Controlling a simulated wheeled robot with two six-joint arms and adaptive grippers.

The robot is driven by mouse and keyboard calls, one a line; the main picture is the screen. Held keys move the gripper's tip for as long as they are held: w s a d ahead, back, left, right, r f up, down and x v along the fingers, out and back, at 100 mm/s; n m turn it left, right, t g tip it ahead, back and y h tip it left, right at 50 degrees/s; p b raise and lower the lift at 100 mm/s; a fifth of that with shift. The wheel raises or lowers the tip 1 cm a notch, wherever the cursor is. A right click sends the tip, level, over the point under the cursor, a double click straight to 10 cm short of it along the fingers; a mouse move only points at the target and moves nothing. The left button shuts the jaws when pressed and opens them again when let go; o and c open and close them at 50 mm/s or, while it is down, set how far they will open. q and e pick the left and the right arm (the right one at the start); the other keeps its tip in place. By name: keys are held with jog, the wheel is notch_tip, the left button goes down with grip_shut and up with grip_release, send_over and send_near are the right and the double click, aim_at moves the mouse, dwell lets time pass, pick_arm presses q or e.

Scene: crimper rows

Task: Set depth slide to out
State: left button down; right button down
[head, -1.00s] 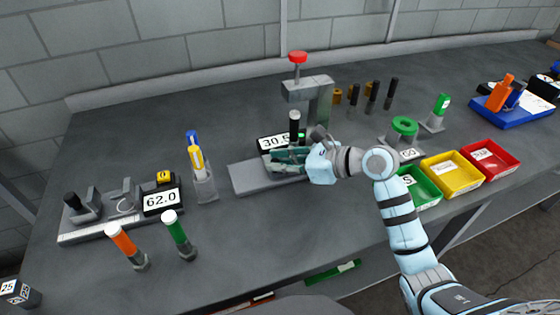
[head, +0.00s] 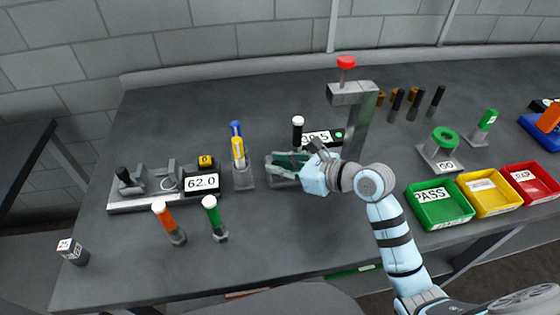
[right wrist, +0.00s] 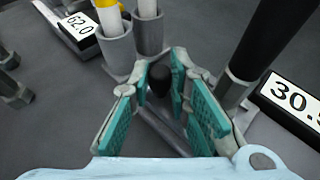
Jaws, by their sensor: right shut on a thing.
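The depth slide's dark rounded knob (right wrist: 160,78) stands between the teal finger pads of my right gripper (right wrist: 163,95) in the right wrist view. In the head view my right gripper (head: 284,164) is shut at the left end of the grey press base, and its fingers hide the knob. The press (head: 354,95) has a red knob on top and stands right of the gripper. A black post with a white cap (head: 297,133) stands just behind the fingers. The press display (head: 318,138) is partly covered by this post. My left gripper is not in view.
Close on the left stands a holder (head: 243,178) with blue and yellow sticks. Further left is a gauge with a 62.0 display (head: 202,182). Orange (head: 167,222) and green (head: 214,217) handled tools stand in front. A green PASS bin (head: 438,207) is at the right.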

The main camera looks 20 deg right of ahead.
jog(key=c, duration=1.7)
grip_release()
jog(key=shift+a, duration=0.15)
jog(key=shift+o, duration=0.9)
jog(key=shift+a, duration=0.1)
jog(key=shift+s+d+r, duration=0.1)
jog(key=shift+s+d, duration=0.1)
jog(key=shift+d, duration=0.1)
jog(key=v, duration=1.1)
jog(key=shift+r, duration=0.15)
